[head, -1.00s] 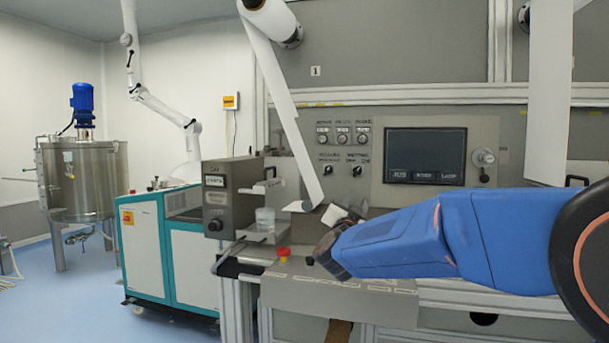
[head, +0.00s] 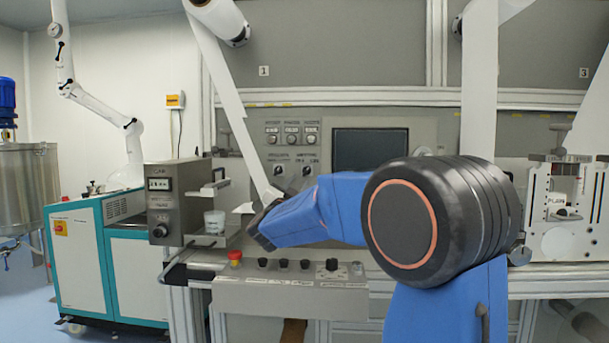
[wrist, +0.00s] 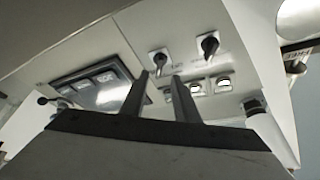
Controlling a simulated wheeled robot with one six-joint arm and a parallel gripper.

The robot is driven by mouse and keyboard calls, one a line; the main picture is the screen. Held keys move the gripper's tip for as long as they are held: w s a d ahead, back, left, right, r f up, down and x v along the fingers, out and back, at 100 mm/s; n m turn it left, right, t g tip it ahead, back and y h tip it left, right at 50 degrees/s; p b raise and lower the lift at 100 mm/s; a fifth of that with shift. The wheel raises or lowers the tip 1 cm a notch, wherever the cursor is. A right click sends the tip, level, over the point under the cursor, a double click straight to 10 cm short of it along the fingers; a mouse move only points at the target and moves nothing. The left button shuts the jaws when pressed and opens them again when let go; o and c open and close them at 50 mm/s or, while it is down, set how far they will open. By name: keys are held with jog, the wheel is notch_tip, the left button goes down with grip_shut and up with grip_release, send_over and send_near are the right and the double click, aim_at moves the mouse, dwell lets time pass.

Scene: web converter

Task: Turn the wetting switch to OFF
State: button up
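The wetting switch (head: 307,171) is a small dark rotary knob on the grey panel, right of a similar knob (head: 278,170) and left of the dark screen. Its pointer is too small to read for certain. In the wrist view the panel appears upside down, and the wetting switch (wrist: 160,62) is the knob nearer the screen. My gripper (wrist: 159,78) has its two fingers apart with nothing between them. The switch shows just beyond the gap between the fingertips, apart from them. In the head view the fingers cannot be made out.
A white web strip (head: 237,110) runs down left of the panel. A grey box (head: 165,200), a clear cup (head: 214,222) and a red button (head: 235,256) stand left of my arm. The screen (head: 362,150) is partly behind my arm.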

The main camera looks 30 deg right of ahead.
aim_at(306, 172)
jog(key=x, duration=0.8)
jog(key=shift+s, duration=0.1)
jog(key=shift+c, duration=0.3)
grip_shut()
